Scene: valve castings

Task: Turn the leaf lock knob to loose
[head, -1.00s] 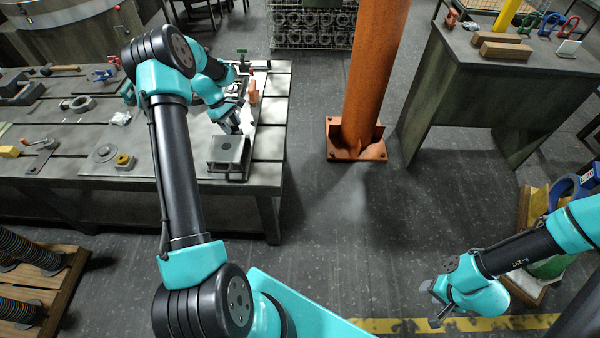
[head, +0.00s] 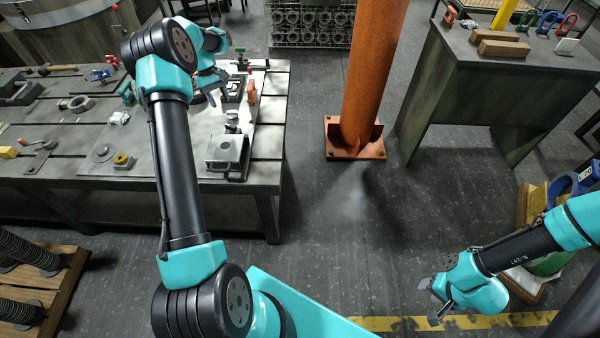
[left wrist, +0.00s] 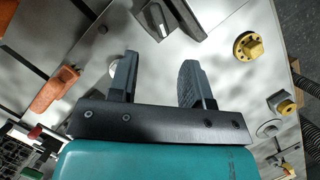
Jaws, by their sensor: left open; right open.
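A dark knob with a pale pointer face (left wrist: 156,18) sits on a dark base at the top of the left wrist view; it may be the leaf lock knob, but its label and setting cannot be read. My left gripper (head: 214,94) is open and empty above the left bench. In the left wrist view its fingers (left wrist: 160,78) are spread, with the knob beyond them and apart from them. In the head view a grey block (head: 226,148) and a small grey post (head: 231,120) stand near the bench's right end. My right gripper (head: 436,302) is open and empty over the floor.
An orange part (head: 252,92) stands near the bench's right edge, and it shows in the left wrist view (left wrist: 54,90). A yellow-topped fitting (head: 123,160) lies on the bench (head: 190,185). An orange column (head: 372,80) stands right of the bench; floor between is clear.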

